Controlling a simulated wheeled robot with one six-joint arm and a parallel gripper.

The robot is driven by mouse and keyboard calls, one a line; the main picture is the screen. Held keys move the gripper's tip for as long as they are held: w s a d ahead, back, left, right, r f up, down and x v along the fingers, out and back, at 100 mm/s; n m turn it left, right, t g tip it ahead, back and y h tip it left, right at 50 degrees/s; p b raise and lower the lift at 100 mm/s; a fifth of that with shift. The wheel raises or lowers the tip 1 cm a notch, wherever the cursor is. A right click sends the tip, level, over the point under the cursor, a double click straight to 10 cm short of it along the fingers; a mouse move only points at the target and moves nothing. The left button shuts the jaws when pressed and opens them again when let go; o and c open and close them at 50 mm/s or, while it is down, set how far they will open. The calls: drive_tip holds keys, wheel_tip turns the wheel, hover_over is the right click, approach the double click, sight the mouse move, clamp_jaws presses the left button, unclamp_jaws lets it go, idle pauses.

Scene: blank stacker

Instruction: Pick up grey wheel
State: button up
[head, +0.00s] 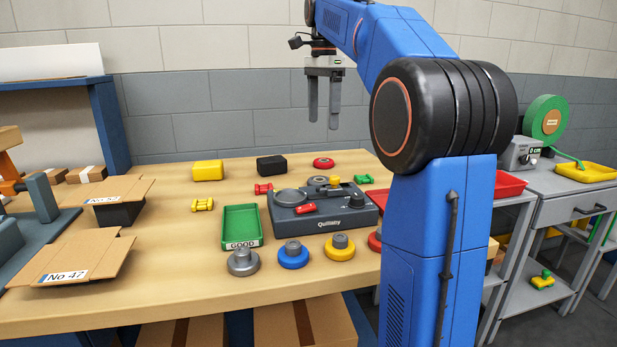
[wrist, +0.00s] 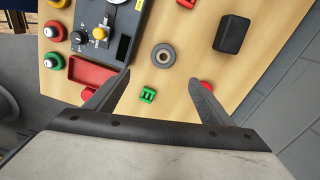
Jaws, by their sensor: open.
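The grey wheel (wrist: 163,57) lies flat on the table in the wrist view, a ring with a dark centre. In the head view the grey wheel (head: 317,178) shows just behind the dark grey Quillaby device (head: 345,216), which partly hides it. My gripper (head: 323,122) points down, open and empty, well above the back of the table. In the wrist view the fingers of my gripper (wrist: 160,78) are spread apart, with the wheel just beyond the tips and between their lines. Nothing touches the wheel.
A red wheel (head: 323,162) is partly behind the right finger in the wrist view. A black block (wrist: 232,35) and a red tray (wrist: 90,75) flank the area. Bare wood surrounds the grey wheel.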

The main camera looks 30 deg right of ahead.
sight(319, 183)
drive_tip(key=f, duration=1.1)
drive_tip(key=w+f, duration=0.1)
drive_tip(key=f, duration=0.5)
drive_tip(key=shift+f, duration=0.2)
drive_tip(key=c, duration=1.1)
